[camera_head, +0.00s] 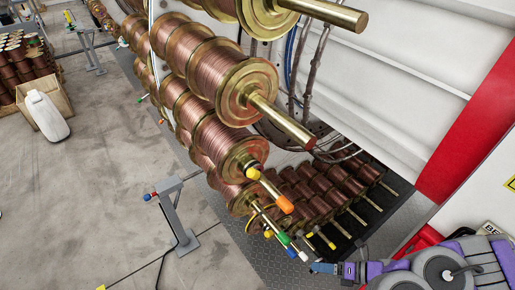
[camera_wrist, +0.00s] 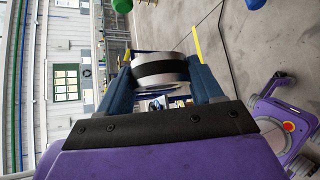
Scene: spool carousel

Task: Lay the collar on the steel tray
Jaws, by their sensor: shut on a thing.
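The collar (camera_wrist: 160,70), a short silver ring with a black band, sits between the two blue fingers of my gripper (camera_wrist: 162,76) in the wrist view. The fingers are shut on its sides, and the collar is held up in the air. In the head view my gripper (camera_head: 320,268) is at the bottom right, beside the coloured rod ends; the collar cannot be made out there. I cannot pick out the steel tray in either view.
Large copper spools (camera_head: 220,82) on brass rods fill the middle, with rod ends sticking out towards my gripper, one with an orange tip (camera_head: 285,205). A grey post (camera_head: 178,215) stands on the floor. A wooden crate (camera_head: 53,97) is far left. Open floor lies at left.

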